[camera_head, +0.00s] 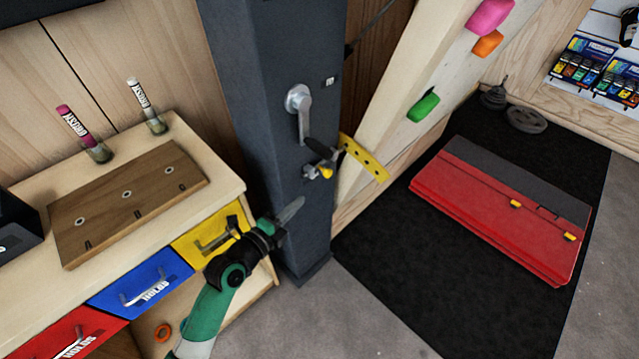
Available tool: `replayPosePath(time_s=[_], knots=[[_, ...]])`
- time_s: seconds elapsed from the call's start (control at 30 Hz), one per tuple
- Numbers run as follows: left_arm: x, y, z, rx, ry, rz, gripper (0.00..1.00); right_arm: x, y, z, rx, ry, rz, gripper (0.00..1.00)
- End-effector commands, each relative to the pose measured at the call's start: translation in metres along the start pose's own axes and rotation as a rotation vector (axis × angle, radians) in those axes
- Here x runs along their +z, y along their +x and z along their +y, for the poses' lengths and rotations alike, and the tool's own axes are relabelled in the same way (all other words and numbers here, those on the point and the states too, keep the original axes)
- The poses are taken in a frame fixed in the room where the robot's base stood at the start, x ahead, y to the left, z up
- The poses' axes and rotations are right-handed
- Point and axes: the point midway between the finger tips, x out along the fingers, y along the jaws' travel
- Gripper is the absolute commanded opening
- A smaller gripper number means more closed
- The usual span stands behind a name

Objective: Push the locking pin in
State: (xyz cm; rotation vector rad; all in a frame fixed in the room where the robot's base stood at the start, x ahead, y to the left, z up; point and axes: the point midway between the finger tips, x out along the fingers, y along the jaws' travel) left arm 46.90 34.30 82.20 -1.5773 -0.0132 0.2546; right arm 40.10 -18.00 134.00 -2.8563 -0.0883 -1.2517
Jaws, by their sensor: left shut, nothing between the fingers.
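The locking pin (325,171), with a yellow end and metal fitting, sits low on the front of the dark post (278,60). It is just below the black grip of the metal crank handle (303,112). How deep the pin sits cannot be told. My left gripper (297,206) is shut and empty. It is in front of the post, below and to the left of the pin, and appears apart from it. My right gripper is out of view.
A yellow perforated bar (362,158) sticks out right of the post, beside the climbing board (385,85). The bench (215,164) with coloured drawers stands left, close to my left arm. A red folded pad (490,213) lies on the black mat (375,232) at right.

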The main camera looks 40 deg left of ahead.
Motion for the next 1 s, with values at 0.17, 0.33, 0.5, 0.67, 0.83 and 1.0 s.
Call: replayPosePath(time_s=[0.17, 0.33, 0.5, 0.67, 0.83, 1.0], knots=[[0.000, 0.042, 0.003, -0.003, 0.002, 0.001, 0.00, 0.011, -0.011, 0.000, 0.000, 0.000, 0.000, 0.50], [0.000, 0.077, 0.004, -0.002, 0.001, 0.000, 0.00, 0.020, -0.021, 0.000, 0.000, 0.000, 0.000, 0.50], [0.000, 0.100, 0.003, -0.001, 0.001, 0.000, 0.00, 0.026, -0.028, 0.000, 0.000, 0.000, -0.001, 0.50], [0.000, 0.107, 0.001, 0.000, 0.001, -0.001, 0.00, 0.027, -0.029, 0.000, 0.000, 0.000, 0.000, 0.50], [0.000, 0.107, 0.000, 0.000, 0.001, -0.001, 0.00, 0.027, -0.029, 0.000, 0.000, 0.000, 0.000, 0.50], [0.000, 0.107, 0.000, -0.001, 0.001, -0.001, 0.00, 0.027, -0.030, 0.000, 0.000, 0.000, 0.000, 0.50]])
